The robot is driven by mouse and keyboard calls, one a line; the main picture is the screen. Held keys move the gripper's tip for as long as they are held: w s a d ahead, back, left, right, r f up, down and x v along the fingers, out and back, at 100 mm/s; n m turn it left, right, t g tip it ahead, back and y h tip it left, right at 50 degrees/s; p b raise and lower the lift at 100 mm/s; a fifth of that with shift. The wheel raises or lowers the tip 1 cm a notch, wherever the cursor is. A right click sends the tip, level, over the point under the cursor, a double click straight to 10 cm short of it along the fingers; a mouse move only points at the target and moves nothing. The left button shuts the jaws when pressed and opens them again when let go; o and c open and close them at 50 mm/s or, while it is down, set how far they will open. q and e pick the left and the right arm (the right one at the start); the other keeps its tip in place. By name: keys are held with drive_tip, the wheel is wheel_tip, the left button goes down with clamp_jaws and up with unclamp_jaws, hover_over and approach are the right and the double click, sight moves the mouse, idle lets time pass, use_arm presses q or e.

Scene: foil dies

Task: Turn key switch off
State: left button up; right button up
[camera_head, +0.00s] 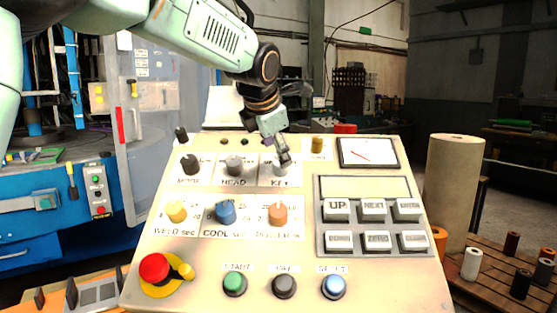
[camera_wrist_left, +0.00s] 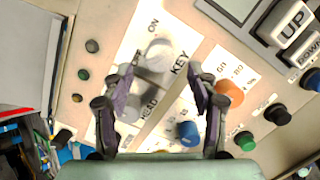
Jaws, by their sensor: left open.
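The key switch (camera_head: 281,169) is a light grey knob on the beige control panel (camera_head: 160,235), at the right of the top row, above the label KEY. My left gripper (camera_head: 281,152) reaches down to it from above and partly covers it. In the left wrist view the switch (camera_wrist_left: 158,52) shows beside the words ON and KEY, ahead of the gap between the fingers. The fingers of my left gripper (camera_wrist_left: 163,82) are spread apart with nothing held between them. I cannot tell whether they touch the switch. My right gripper is not in view.
The grey HEAD knob (camera_head: 234,165) is left of the key switch. A keypad (camera_head: 374,224) and a meter (camera_head: 368,152) are to the right. A red emergency button (camera_head: 154,268) is lower left.

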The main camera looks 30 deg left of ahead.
use_arm(q)
drive_tip(key=a+v, duration=0.1)
drive_tip(key=v, duration=0.5)
drive_tip(key=shift+s+d+r, duration=0.2)
drive_tip(key=shift+d, duration=0.3)
